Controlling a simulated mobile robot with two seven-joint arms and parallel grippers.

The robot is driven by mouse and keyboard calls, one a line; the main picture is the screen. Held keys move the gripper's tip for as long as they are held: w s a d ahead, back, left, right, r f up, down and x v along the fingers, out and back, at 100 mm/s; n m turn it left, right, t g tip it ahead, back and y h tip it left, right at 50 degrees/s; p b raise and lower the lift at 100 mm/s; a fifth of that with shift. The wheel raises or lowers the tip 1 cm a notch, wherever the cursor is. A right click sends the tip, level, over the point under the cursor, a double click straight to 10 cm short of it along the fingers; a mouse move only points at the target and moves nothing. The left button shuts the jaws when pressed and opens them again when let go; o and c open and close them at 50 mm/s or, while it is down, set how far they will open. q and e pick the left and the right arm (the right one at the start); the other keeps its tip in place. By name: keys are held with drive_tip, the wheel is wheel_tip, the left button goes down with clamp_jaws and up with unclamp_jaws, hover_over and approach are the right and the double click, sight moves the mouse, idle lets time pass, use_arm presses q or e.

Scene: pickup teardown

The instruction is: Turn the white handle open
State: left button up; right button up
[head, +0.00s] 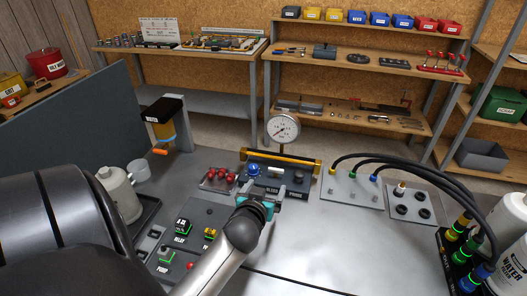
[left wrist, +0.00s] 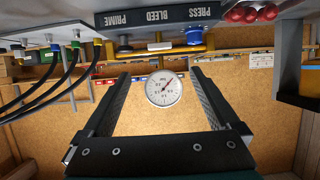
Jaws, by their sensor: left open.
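The white handle (head: 275,173) is a short pale bar on the dark control block (head: 290,186), between a blue knob (head: 254,169) and a dark knob (head: 299,176). It also shows small at the top of the left wrist view (left wrist: 160,46), where the block appears upside down with its PRESS, BLEED and PRIME labels. My left gripper (head: 266,189) is open at the near side of the block, close to the handle. In the left wrist view its two fingers (left wrist: 160,76) are wide apart with nothing gripped. The handle shows above the fingertips. My right gripper is not seen.
A round gauge (head: 284,129) stands behind the block, near a yellow bar (head: 290,160). Red knobs (head: 218,177) are to the left. A plate with black hoses (head: 352,188) is to the right. A switch panel (head: 197,232) lies nearer.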

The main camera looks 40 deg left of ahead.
use_arm(q)
drive_tip(key=shift+v, duration=1.2)
